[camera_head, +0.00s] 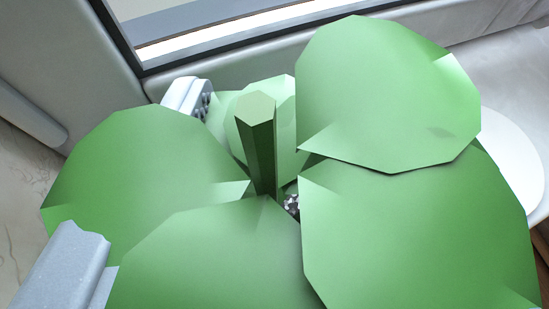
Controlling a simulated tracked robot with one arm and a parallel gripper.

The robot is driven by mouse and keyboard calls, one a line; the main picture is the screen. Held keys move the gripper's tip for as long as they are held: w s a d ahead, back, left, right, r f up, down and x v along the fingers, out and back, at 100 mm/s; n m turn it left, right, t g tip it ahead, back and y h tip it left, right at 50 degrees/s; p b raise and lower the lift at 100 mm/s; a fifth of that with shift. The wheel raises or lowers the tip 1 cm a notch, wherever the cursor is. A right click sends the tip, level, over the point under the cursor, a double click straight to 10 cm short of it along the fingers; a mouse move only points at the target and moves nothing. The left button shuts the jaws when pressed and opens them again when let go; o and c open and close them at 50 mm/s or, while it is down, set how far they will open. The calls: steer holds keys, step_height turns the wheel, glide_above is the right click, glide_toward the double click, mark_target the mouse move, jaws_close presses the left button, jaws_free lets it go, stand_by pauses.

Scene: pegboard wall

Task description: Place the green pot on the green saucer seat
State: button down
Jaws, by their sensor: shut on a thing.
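A plant with broad green leaves (400,230) and a thick six-sided stem (262,150) fills the middle of the view. Its pot is hidden under the leaves; only a small speckled patch (292,205) shows beside the stem base. My gripper (130,180) has one pale finger at the upper left with a dark ribbed pad and one at the lower left, on either side of the plant. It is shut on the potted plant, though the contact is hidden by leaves. I cannot make out a green saucer seat.
A white round surface (515,160) shows partly behind the leaves at the right. A dark-framed window (210,30) and its pale sill run along the back. A grey wall panel (60,60) stands at the left. A pale marbled surface (25,190) shows at the left edge.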

steer(key=shift+r, duration=0.1)
steer(key=c, duration=1)
jaws_free()
steer(key=shift+o, duration=0.2)
steer(key=shift+s, duration=0.1)
steer(key=v, duration=1.2)
